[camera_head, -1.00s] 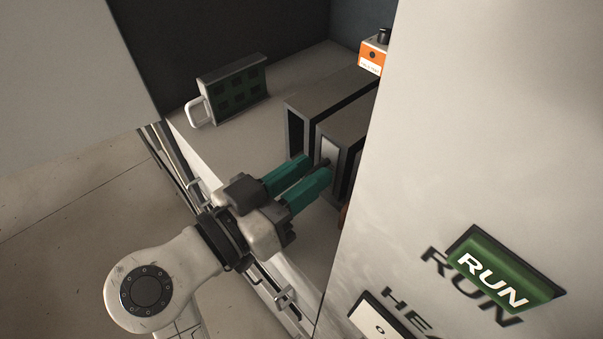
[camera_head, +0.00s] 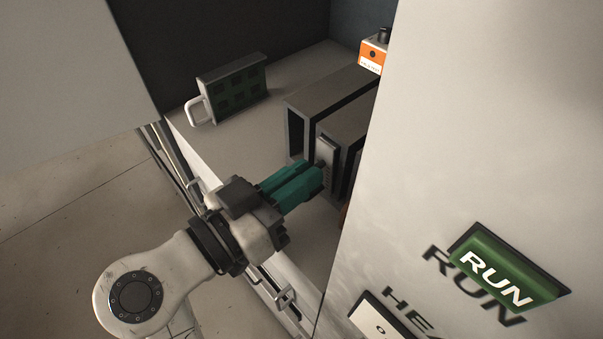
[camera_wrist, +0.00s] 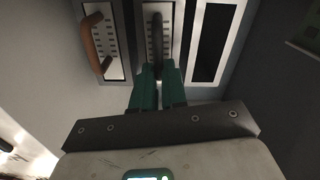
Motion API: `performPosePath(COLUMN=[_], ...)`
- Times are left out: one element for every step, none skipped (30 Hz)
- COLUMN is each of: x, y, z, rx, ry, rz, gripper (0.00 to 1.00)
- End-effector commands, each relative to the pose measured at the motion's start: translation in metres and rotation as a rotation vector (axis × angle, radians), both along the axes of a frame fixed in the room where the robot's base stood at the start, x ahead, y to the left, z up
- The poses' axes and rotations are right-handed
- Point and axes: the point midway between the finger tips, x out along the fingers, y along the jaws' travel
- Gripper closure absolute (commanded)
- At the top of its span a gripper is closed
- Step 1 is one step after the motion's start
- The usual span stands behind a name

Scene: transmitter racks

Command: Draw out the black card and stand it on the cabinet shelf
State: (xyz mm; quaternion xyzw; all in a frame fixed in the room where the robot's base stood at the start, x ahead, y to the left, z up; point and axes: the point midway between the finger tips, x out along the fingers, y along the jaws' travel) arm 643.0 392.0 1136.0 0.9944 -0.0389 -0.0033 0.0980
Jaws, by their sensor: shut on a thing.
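The black card (camera_wrist: 157,42) shows in the wrist view as a pale perforated front plate with an upright black handle, in the middle slot of the rack. Its plate also shows in the head view (camera_head: 326,151), standing slightly proud of the rack front. My gripper (camera_wrist: 158,72) has its teal fingers shut on the black handle; in the head view the gripper (camera_head: 318,177) partly covers it. The rest of the card is hidden inside the rack. The cabinet shelf (camera_head: 222,144) is pale, with open room left of the rack.
The rack (camera_wrist: 235,40) has an empty dark slot on the right and a brown-handled card (camera_wrist: 95,45) on the left in the wrist view. A green card (camera_head: 235,88) with a white handle stands on the shelf. An orange box (camera_head: 374,52) sits behind. A large grey panel (camera_head: 480,130) flanks the right.

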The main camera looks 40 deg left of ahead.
Motion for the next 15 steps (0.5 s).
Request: performPosePath(x=[-0.002, -0.003, -0.004, -0.004, -0.005, -0.006, -0.007, -0.008, -0.009, -0.010, -0.011, -0.012, -0.013, -0.014, -0.015], y=[0.000, 0.000, 0.000, 0.000, 0.000, 0.001, 0.000, 0.001, 0.001, 0.001, 0.001, 0.001, 0.001, 0.001, 0.001], z=[-0.002, -0.002, -0.002, -0.002, -0.002, -0.002, -0.002, -0.002, -0.002, -0.002, -0.002, -0.002, -0.002, -0.002, -0.002], rx=[-0.003, -0.003, -0.003, -0.003, -0.003, -0.003, -0.003, -0.003, -0.003, -0.003, -0.003, -0.003, -0.003, -0.003, -0.003], ry=[0.002, 0.002, 0.002, 0.002, 0.002, 0.002, 0.002, 0.002, 0.002, 0.002, 0.002, 0.002, 0.002, 0.002, 0.002], rz=[0.001, 0.001, 0.001, 0.000, 0.000, 0.000, 0.000, 0.000, 0.001, 0.001, 0.001, 0.001, 0.001, 0.001, 0.001], gripper=[1.00, 1.00, 1.00, 1.00, 1.00, 1.00, 1.00, 1.00, 1.00, 1.00, 1.00, 1.00, 1.00, 1.00, 1.00])
